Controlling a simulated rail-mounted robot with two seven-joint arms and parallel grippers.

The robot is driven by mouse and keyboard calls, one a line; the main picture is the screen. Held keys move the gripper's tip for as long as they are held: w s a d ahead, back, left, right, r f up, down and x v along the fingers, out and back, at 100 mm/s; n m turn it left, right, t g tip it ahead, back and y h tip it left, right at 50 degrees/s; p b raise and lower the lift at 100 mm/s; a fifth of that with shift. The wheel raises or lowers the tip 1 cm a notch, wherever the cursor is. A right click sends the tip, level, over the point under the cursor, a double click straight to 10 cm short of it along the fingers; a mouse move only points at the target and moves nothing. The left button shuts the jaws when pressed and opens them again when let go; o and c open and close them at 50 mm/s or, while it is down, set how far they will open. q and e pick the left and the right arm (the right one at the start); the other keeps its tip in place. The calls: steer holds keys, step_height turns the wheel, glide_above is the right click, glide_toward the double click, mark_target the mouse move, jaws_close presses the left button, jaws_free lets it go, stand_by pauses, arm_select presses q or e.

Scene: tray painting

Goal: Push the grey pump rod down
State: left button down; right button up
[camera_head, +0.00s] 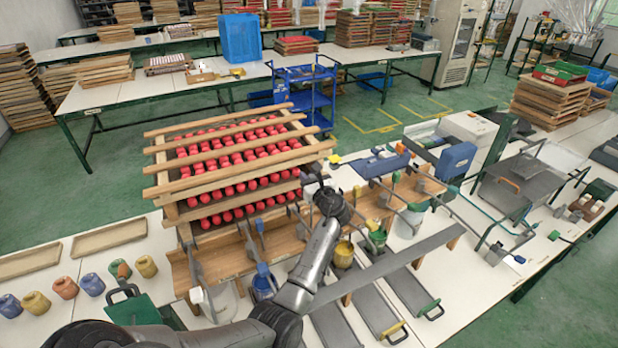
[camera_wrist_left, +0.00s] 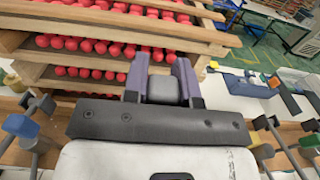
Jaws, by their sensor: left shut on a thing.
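In the left wrist view the grey knob of the pump rod (camera_wrist_left: 163,90) sits between the two purple fingers of my left gripper (camera_wrist_left: 163,78). The fingers are shut on it from both sides. In the head view my left arm reaches up from the bottom to the wooden pump rack (camera_head: 222,262), and my left gripper (camera_head: 316,174) is over the rack's middle, just right of the crate stack. The grey knob and the lower rod are hidden there by the gripper and wrist. How far down the rod stands cannot be told. My right gripper is not in view.
Wooden crates of red pieces (camera_head: 240,160) stand close behind the gripper. Small coloured pots (camera_head: 92,284) stand at left.

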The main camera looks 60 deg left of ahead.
arm_select(q)
step_height(320, 180, down, 4)
steer(key=shift+r+b, duration=0.1)
steer(key=shift+b, duration=0.75)
steer(key=c, duration=0.9)
jaws_free()
steer(key=d, duration=0.4)
steer(key=s+d+b, duration=0.1)
steer(key=d, duration=0.4)
steer(key=d+b, duration=0.1)
steer(key=d, duration=0.3)
steer(key=shift+s+d, duration=0.15)
steer(key=shift+d, duration=0.2)
